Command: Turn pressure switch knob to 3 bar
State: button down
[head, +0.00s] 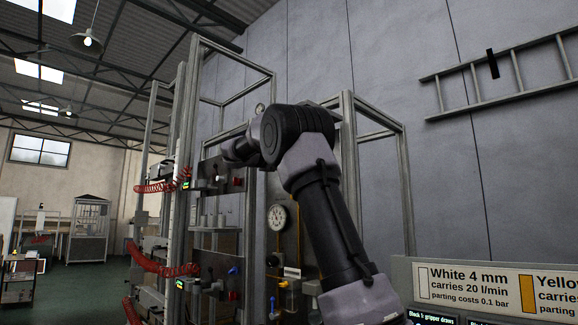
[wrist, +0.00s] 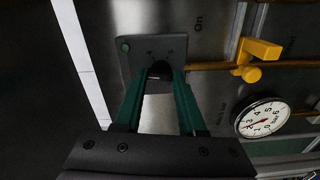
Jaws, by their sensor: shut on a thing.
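In the wrist view a grey plate (wrist: 176,50) with small marks and a round green spot is mounted on the dark panel. A small dark knob (wrist: 160,66) sits at its lower edge, partly hidden by my green fingers. My gripper (wrist: 161,76) is shut on this knob, a finger on each side. The marks on the plate are too small to read, so I cannot tell the knob's setting. A white round gauge (wrist: 264,117) with a red needle is at the right; it cannot be read surely. In the head view my arm hides the knob and fingers.
A yellow valve handle (wrist: 257,62) on a brown pipe is close right of the plate, below the word "On". The head view shows another dial (head: 277,217), red coiled hoses (head: 165,187) and frame posts (head: 348,165) near my arm. A label board (head: 500,285) stands at lower right.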

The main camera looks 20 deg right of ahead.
jog(key=shift+a+n, duration=0.1)
jog(key=shift+n, duration=0.5)
jog(key=c, duration=0.5)
grip_release()
jog(key=v, duration=1)
jog(key=shift+a, duration=0.35)
jog(key=shift+s, duration=0.1)
